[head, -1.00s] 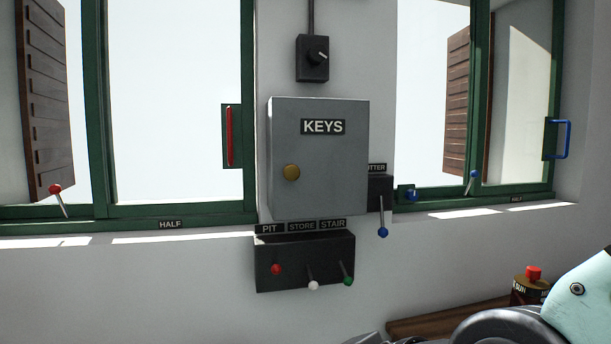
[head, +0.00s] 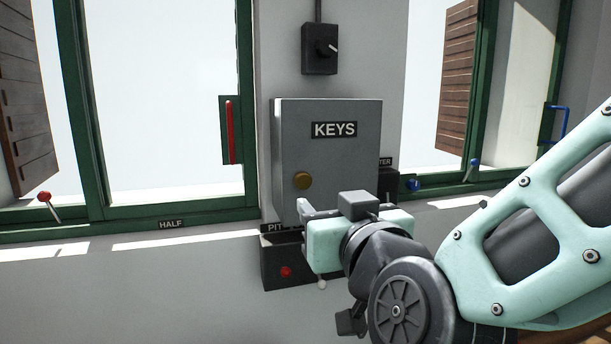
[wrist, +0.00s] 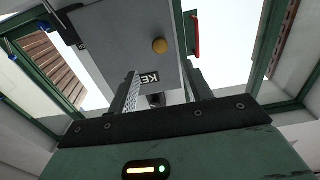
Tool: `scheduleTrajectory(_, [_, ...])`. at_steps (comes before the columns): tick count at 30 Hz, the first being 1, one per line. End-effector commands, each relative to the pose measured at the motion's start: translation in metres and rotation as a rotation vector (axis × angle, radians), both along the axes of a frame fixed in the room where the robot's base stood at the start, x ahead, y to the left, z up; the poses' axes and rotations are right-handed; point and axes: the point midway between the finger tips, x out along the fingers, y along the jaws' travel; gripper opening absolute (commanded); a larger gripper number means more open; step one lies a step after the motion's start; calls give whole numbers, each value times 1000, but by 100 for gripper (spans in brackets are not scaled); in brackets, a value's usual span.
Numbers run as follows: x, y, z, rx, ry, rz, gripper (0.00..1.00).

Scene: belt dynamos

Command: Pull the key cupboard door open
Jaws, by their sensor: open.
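The key cupboard (head: 328,165) is a grey wall box marked KEYS, between two green-framed windows. Its door looks shut, with a round brass knob (head: 303,180) low on its left side. My gripper (head: 303,222) is just below and in front of the cupboard, partly covering its lower right corner. In the wrist view my gripper (wrist: 160,98) has its two fingers apart with nothing held between them. The cupboard (wrist: 120,40) and the brass knob (wrist: 160,46) show beyond the fingertips. The knob is not between the fingers.
A black switch box (head: 268,262) with a red-tipped lever (head: 286,272) is below the cupboard, partly hidden by my gripper. A black rotary switch (head: 319,49) is above. A red window handle (head: 231,132) stands left of the cupboard. Another dark box (head: 385,178) is close on its right.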

Motion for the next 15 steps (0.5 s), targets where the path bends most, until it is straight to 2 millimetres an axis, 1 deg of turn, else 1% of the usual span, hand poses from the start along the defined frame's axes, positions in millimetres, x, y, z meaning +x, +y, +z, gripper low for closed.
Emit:
scheduleTrajectory(1, [12,3,2,-3,-1,-4,50])
scheduleTrajectory(9, [66,18,2,-4,-1,-3,50])
scheduleTrajectory(15, [96,27,2,-1,0,-2,50])
